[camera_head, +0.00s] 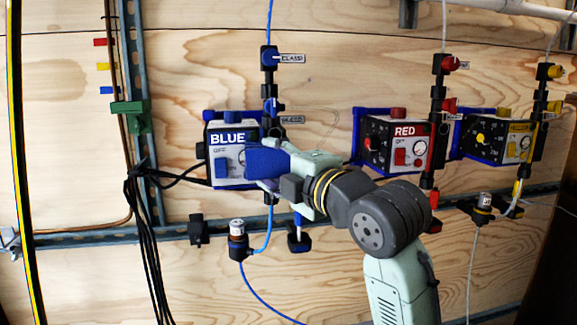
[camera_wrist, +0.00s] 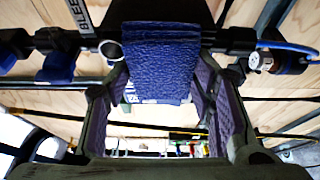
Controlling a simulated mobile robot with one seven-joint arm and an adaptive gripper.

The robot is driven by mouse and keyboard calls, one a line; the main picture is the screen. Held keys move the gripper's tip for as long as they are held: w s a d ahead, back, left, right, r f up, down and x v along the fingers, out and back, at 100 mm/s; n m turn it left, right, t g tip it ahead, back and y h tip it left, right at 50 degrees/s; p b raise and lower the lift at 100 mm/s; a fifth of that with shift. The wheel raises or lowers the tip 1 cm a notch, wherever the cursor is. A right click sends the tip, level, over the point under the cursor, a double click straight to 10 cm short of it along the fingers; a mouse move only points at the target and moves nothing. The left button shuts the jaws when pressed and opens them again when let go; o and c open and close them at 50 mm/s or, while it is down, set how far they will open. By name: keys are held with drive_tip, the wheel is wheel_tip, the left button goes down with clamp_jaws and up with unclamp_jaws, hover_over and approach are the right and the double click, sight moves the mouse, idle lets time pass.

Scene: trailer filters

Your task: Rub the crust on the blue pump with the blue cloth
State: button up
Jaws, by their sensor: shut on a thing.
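The blue pump (camera_head: 220,140) is a box with a white front, a "BLUE" label and a blue switch, mounted on the wooden wall left of centre in the head view. My gripper (camera_head: 270,165) is shut on the folded blue cloth (camera_head: 262,163), which lies over the right part of the pump's front in the picture. I cannot tell whether the cloth touches the pump. In the wrist view the textured cloth (camera_wrist: 158,55) hangs between the two fingers of my gripper (camera_wrist: 160,85). I cannot make out any crust; the cloth and gripper hide part of the pump.
The red pump (camera_head: 395,140) and yellow pump (camera_head: 493,137) are to the right. A vertical valve line with a "BLEED" tag (camera_head: 291,120) stands close by my gripper. A blue tube (camera_head: 268,225) and fitting (camera_head: 238,240) are below; black cables (camera_head: 143,230) hang left.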

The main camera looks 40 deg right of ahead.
drive_tip(key=shift+w+a+f, duration=0.15)
drive_tip(key=shift+w+a, duration=0.1)
drive_tip(key=shift+w, duration=0.1)
drive_tip(key=shift+s+a+f, duration=0.15)
drive_tip(key=shift+s+a, duration=0.15)
drive_tip(key=shift+s, duration=0.1)
drive_tip(key=shift+s+a+b, duration=0.15)
drive_tip(key=shift+s+a, duration=0.25)
drive_tip(key=shift+s, duration=0.35)
drive_tip(key=shift+s+a+b, duration=0.2)
drive_tip(key=shift+s+a, duration=0.2)
drive_tip(key=shift+s, duration=0.3)
drive_tip(key=shift+s+a+b, duration=0.15)
drive_tip(key=shift+s+a, duration=0.25)
drive_tip(key=shift+s, duration=0.35)
drive_tip(key=s, duration=0.1)
drive_tip(key=s+a, duration=0.1)
drive_tip(key=shift+s+a, duration=0.25)
drive_tip(key=shift+s, duration=0.05)
